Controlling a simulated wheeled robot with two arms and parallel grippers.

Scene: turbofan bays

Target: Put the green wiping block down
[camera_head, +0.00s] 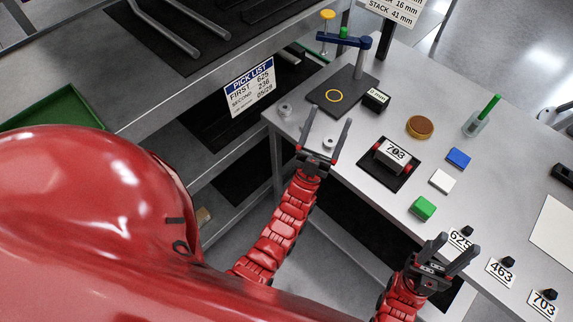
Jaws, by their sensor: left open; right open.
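A green block (423,207) rests on the grey table near its front edge, a little behind and beside my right gripper. My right gripper (455,249) is open and empty, in front of the green block and apart from it. My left gripper (327,137) is open, over the table's left front edge. A small grey ring-like part (329,142) shows between its fingers; I cannot tell whether they touch it.
A white block (442,181) and a blue block (458,158) lie behind the green one. A unit marked 703 (396,155) sits on a black mat. Number plates (501,270) with black knobs line the front right. A clamp stand (358,60) stands at the back left.

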